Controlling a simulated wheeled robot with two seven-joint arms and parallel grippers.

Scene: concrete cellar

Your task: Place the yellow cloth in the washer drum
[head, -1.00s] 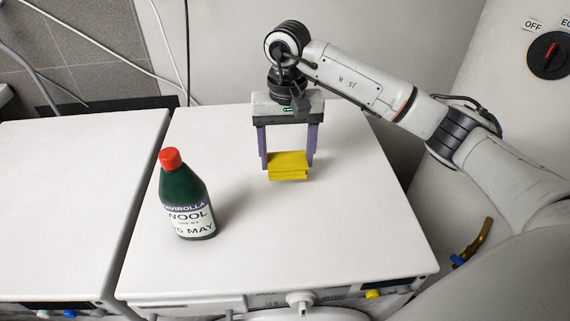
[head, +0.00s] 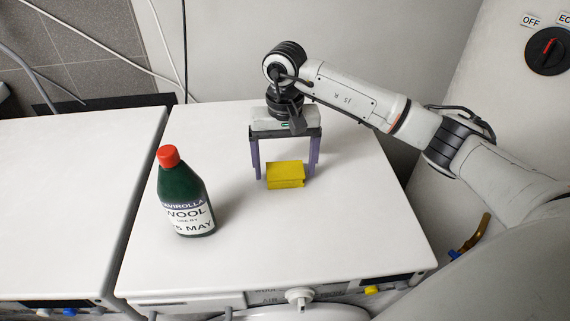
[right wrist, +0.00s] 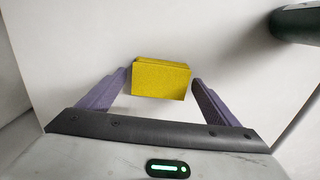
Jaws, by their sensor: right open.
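The yellow cloth (head: 285,175), a small folded block, lies on the white washer top (head: 340,235). My right gripper (head: 286,171) reaches over the washer from the right, fingers pointing down. It is open, with one purple finger on each side of the cloth and a gap on both sides. In the right wrist view the cloth (right wrist: 162,78) shows just beyond and between the spread fingertips (right wrist: 160,76). The washer's front panel (head: 265,298) and the rim of a round door (head: 330,313) show at the bottom edge. The drum is hidden. My left gripper is out of view.
A dark green bottle (head: 184,195) with a red cap stands left of the cloth; the right wrist view shows a dark shape at top right. Another white machine (head: 70,200) stands to the left. A red-and-black switch (head: 548,51) is at top right. The washer top's front is clear.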

